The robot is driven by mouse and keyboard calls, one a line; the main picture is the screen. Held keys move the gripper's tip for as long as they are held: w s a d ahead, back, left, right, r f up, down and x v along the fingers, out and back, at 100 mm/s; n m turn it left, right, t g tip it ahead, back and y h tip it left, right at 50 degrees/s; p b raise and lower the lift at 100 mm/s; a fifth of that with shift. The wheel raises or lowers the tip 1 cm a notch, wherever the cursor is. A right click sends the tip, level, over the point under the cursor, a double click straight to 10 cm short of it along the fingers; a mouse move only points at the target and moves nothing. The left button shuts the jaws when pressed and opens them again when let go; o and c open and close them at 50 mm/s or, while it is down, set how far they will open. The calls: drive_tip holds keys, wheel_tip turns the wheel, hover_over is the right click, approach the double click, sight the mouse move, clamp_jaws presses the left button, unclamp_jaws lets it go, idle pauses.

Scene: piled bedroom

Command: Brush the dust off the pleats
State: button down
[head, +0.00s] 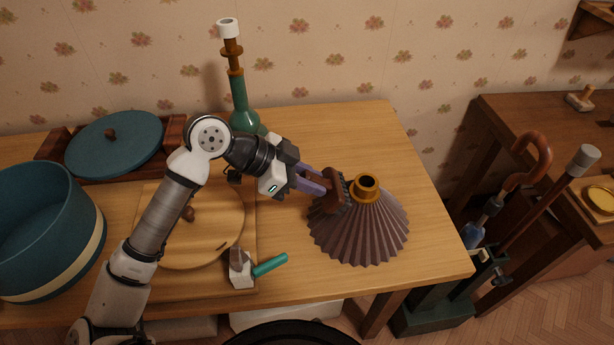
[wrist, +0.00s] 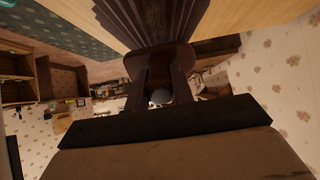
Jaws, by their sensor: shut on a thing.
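A dark brown-purple pleated shade (head: 360,230) stands on the right part of the wooden table, narrow end up, with a brass collar (head: 367,187) on top. My gripper (head: 322,184) is shut on a brown brush (head: 333,191) with dark bristles, at the upper left of the shade. The bristles face the collar and upper pleats; I cannot tell whether they touch. In the wrist view, the brush (wrist: 160,62) sits between my fingers, with the dark pleats (wrist: 145,18) beyond it. I cannot make out dust on the pleats.
A green bottle-like lamp base (head: 242,105) stands behind my arm. A round wooden lid (head: 205,235), a teal-handled tool (head: 265,266), a blue pot (head: 45,230) and a blue lid (head: 115,143) lie left. A stand with canes (head: 435,312) is beyond the table's right edge.

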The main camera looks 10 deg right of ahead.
drive_tip(key=shift+d+f, duration=0.2)
drive_tip(key=shift+d, duration=0.15)
drive_tip(key=shift+d+f, duration=0.2)
drive_tip(key=shift+d, duration=0.05)
idle(0.7)
drive_tip(key=shift+a+f, duration=1)
drive_tip(key=shift+f, duration=0.25)
drive_tip(key=shift+a+f, duration=1.05)
drive_tip(key=shift+f, duration=0.15)
drive_tip(key=shift+a+f, duration=1)
drive_tip(key=shift+f, duration=0.25)
drive_tip(key=shift+v, duration=1.15)
drive_tip(key=shift+r, duration=0.1)
